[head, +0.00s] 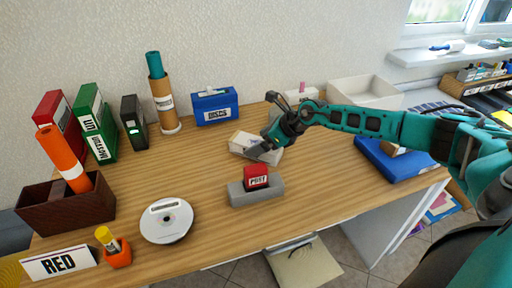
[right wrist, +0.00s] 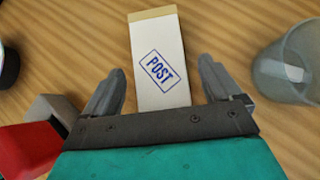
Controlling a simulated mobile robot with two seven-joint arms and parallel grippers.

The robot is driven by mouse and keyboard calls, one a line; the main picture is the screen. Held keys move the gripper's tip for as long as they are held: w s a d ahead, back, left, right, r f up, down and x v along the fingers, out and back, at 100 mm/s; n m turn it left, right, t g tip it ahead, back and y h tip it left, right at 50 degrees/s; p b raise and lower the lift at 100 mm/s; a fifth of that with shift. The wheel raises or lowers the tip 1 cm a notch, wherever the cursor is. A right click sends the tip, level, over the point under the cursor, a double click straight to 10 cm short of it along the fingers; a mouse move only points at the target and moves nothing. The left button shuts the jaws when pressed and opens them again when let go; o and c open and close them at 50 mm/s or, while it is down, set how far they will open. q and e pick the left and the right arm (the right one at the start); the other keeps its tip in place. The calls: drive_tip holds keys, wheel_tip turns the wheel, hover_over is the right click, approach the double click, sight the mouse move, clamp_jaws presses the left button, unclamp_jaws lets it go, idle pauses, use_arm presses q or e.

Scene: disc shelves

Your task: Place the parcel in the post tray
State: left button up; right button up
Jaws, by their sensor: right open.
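The parcel is a pale box with brown ends and a blue POST stamp (right wrist: 160,58), lying flat on the desk in the right wrist view. In the head view the parcel (head: 242,141) is partly hidden by my right gripper (head: 262,150). My right gripper is open, and its fingers (right wrist: 162,88) point towards the parcel, one to each side of its near part. I cannot tell whether they touch it. An open white tray (head: 365,93) stands at the back right of the desk; no label shows on it. My left gripper is not in view.
A clear glass (right wrist: 290,65) stands right of the gripper in the wrist view. A blue box (head: 214,107) stands behind; a disc stack (head: 167,220) is front left.

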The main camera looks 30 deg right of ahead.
sight(256, 142)
drive_tip(key=shift+x, duration=1.15)
drive_tip(key=c, duration=1.3)
drive_tip(key=shift+o, duration=0.2)
wheel_tip(256, 142, up, 20)
drive_tip(key=s+a+f+n+g+y, duration=0.1)
drive_tip(key=s+a+n, duration=0.15)
drive_tip(key=a, duration=0.35)
drive_tip(key=s+a+f+n+g+y, duration=0.1)
drive_tip(key=s+a+f, duration=0.1)
drive_tip(key=s+a, duration=0.35)
drive_tip(key=s+a+n, duration=0.1)
drive_tip(key=s+a, duration=0.3)
drive_tip(key=s, duration=0.3)
drive_tip(key=shift+f+g+y+p, duration=0.25)
drive_tip(key=shift+g+y+p, duration=0.05)
drive_tip(key=shift+p, duration=0.05)
